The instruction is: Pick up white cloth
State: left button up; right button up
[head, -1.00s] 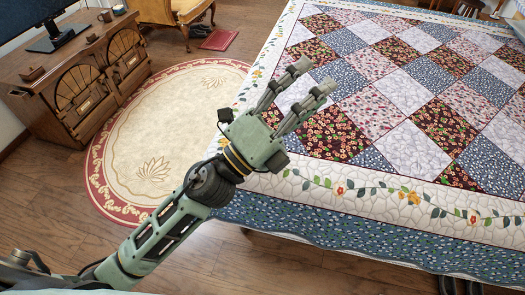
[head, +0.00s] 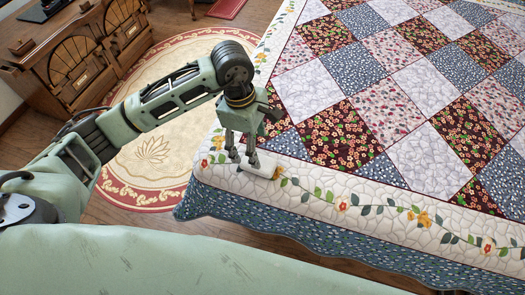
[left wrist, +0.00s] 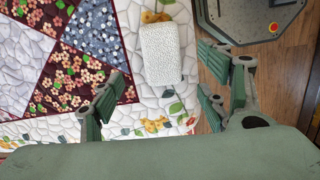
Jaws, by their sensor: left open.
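The white cloth (left wrist: 161,53) is a small folded, textured rectangle lying on the near left corner of the quilted bed (head: 355,195). In the head view the white cloth (head: 262,165) shows just beside and below my left gripper's fingers. My left gripper (head: 243,157) points down over the bed corner. In the left wrist view my left gripper (left wrist: 155,92) has its fingers spread wide, with the cloth between and beyond them, and nothing is held. Whether a fingertip touches the cloth cannot be told. My right gripper is not in view.
The patchwork quilt stretches clear to the right. A round cream rug (head: 150,135) with a red border lies on the wooden floor left of the bed. A carved wooden cabinet (head: 75,65) stands at the upper left.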

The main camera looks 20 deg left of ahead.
aim_at(269, 165)
pick_arm(q)
jog(key=shift+s+d+f, duration=0.2)
jog(key=shift+s+f, duration=0.35)
jog(key=shift+f, duration=0.25)
jog(key=f, duration=0.3)
jog(key=f+p, duration=0.1)
jog(key=f, duration=0.1)
jog(key=shift+w+d+f, duration=0.2)
jog(key=shift+w+d, duration=0.1)
jog(key=shift+d, duration=0.1)
jog(key=c, duration=1.1)
